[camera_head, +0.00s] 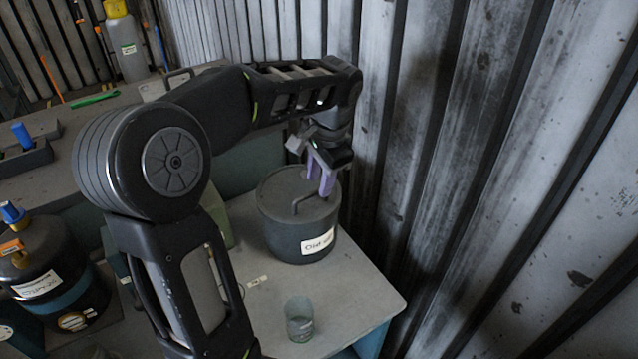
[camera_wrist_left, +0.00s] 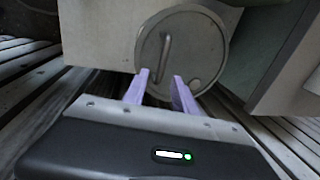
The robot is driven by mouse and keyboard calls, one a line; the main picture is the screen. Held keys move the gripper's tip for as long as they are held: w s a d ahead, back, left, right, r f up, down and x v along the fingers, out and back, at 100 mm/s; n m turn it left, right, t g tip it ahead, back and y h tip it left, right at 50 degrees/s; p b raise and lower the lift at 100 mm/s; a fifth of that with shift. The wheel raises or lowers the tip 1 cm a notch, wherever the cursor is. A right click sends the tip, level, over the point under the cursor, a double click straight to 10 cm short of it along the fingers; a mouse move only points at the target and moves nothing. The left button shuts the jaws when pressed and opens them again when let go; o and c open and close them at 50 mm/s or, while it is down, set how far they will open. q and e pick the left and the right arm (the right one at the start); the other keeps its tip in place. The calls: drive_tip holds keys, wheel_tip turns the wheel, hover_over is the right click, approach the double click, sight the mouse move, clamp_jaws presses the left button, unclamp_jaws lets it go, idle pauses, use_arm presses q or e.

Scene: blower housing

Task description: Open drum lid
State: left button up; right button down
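The dark grey drum (camera_head: 290,236) stands upright on a small grey table, with a white label on its side. Its round lid (camera_head: 275,190) is on top and carries a raised bar handle (camera_head: 308,196). In the left wrist view the lid (camera_wrist_left: 200,55) shows face-on with the handle (camera_wrist_left: 166,55) on it. My left gripper (camera_head: 320,178) has purple fingers just above the lid, near the handle. In the left wrist view the fingers (camera_wrist_left: 159,82) are apart with nothing between their tips; the handle lies beyond them. My right gripper is not seen.
A clear glass beaker (camera_head: 299,320) stands near the table's front edge. A corrugated metal wall (camera_head: 450,150) rises close to the right. A black labelled canister (camera_head: 50,275) is at left, and a yellow-capped bottle (camera_head: 125,45) at the back left.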

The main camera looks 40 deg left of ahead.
use_arm(q)
drive_tip(key=shift+a+f, duration=0.2)
drive_tip(key=shift+f, duration=0.75)
drive_tip(key=shift+c, duration=0.4)
clamp_jaws()
idle(0.3)
